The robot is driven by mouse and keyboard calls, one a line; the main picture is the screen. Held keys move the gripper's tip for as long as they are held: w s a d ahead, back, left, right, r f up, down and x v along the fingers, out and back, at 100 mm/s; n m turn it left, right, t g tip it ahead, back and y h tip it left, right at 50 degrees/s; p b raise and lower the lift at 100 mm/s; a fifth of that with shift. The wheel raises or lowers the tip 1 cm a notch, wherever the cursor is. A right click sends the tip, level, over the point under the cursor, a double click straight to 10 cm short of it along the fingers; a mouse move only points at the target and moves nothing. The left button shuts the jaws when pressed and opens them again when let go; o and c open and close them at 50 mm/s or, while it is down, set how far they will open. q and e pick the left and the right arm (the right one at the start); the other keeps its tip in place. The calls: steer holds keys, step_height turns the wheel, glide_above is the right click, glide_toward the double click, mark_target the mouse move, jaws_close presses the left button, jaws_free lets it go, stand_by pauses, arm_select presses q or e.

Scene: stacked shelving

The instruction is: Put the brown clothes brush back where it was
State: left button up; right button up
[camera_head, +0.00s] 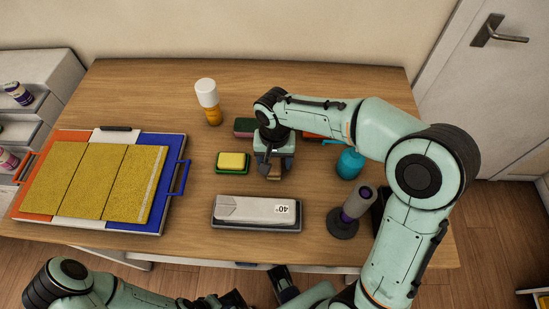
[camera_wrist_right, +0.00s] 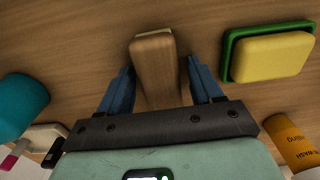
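The brown clothes brush (camera_wrist_right: 157,72) is a wooden block between the two blue fingers of my right gripper (camera_wrist_right: 160,82) in the right wrist view. My left gripper (camera_head: 262,292) is low at the table's front edge, partly cut off, and apart from the brush.
A yellow-green sponge (camera_head: 232,161) lies left of the brush. A grey sharpening stone (camera_head: 257,211) lies in front. A white-capped bottle (camera_head: 208,100), teal bottle (camera_head: 350,163) and purple-grey handled item (camera_head: 355,205) stand around. A board with yellow panels (camera_head: 85,180) fills the left.

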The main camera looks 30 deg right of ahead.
mark_target(274, 159)
steer(key=shift+r, duration=0.15)
steer(key=shift+r, duration=0.3)
step_height(274, 159, up, 12)
steer(key=p, duration=0.2)
steer(key=shift+f, duration=0.25)
stand_by(0.3)
